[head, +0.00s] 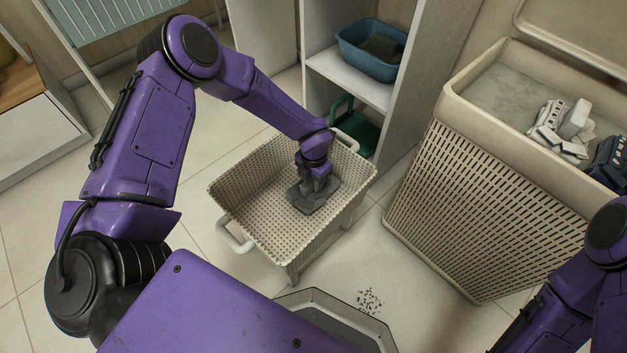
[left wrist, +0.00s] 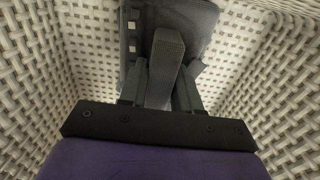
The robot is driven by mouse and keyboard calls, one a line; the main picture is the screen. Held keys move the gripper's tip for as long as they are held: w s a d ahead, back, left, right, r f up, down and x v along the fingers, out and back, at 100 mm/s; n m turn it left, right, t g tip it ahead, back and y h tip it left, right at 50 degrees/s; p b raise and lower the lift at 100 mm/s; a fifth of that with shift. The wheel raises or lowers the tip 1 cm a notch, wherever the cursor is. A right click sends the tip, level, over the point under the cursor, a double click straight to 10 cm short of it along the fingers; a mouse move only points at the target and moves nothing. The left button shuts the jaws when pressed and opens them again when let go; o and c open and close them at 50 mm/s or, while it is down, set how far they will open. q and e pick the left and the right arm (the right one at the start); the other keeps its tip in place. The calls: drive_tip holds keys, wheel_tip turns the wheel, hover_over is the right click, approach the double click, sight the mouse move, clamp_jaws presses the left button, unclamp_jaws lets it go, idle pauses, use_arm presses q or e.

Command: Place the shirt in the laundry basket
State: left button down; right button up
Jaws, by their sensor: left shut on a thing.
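The laundry basket is a small cream woven basket (head: 235,185) with white handles on short legs, standing on the floor in the head view. Its woven walls fill the left wrist view (left wrist: 40,75). My left gripper (head: 314,185) reaches down inside it and is shut on a dark grey folded shirt (head: 328,190). The left wrist view shows the shirt (left wrist: 200,25) beyond the fingers (left wrist: 165,65), with pale square marks along one edge. The shirt is low in the basket; I cannot tell whether it touches the bottom. My right gripper is out of view.
A tall cream hamper (head: 480,200) stands at the right, with pale grey items (head: 562,130) and a dark blue item (head: 610,160) on top. A shelf unit (head: 350,80) behind the basket holds a blue tub (head: 372,48) and a green item (head: 362,135). Floor left is clear.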

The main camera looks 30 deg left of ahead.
use_arm(q)
drive_tip(key=shift+f, duration=0.1)
drive_tip(key=c, duration=0.8)
unclamp_jaws()
wheel_tip(320, 180, up, 12)
drive_tip(key=p, duration=0.4)
drive_tip(key=shift+p, duration=0.3)
